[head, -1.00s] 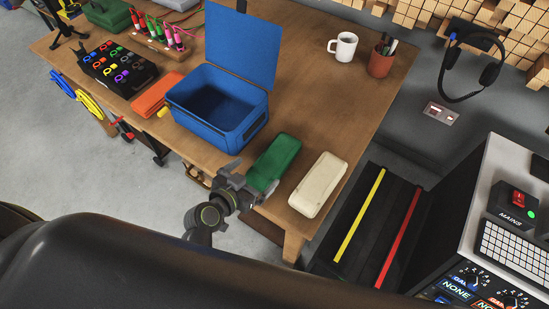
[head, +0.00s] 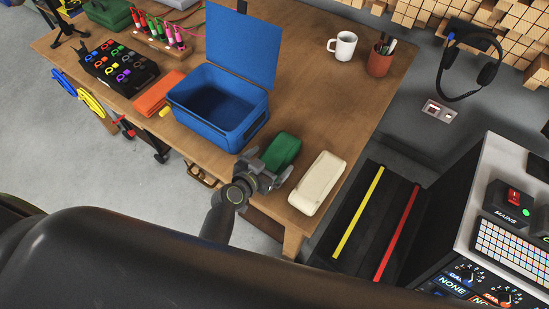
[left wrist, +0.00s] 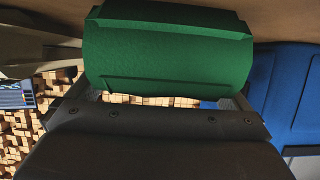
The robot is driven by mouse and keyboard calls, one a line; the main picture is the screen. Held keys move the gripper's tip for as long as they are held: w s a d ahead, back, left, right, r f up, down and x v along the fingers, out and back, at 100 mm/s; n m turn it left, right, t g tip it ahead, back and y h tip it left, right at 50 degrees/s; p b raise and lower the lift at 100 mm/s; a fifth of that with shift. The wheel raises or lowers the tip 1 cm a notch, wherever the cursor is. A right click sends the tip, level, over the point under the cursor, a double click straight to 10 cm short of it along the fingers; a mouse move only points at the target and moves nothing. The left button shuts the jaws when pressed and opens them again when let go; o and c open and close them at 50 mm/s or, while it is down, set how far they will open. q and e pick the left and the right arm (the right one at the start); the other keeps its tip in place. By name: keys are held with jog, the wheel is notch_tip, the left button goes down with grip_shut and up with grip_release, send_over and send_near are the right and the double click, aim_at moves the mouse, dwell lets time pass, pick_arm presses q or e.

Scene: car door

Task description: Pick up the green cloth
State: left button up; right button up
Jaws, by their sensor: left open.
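The green cloth (head: 284,149) is a folded, block-like bundle lying on the wooden table near its front edge. My left gripper (head: 267,169) is open at the near end of the cloth, its fingers spread to either side. It hides the cloth's near part in the head view. In the left wrist view the cloth (left wrist: 168,48) fills the upper middle, just ahead of the open jaws (left wrist: 165,99). I cannot tell whether the fingers touch it. My right gripper is not in view.
A beige folded cloth (head: 318,183) lies close to the right of the green one. An open blue box (head: 239,134) stands to the left, with an orange item (head: 157,98) beyond it. A white mug (head: 343,46) and a brown pen cup (head: 380,58) stand at the back right.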

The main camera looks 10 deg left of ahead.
pick_arm(q)
jog(key=shift+c, duration=0.3)
jog(key=c, duration=1.1)
jog(key=shift+o, duration=0.2)
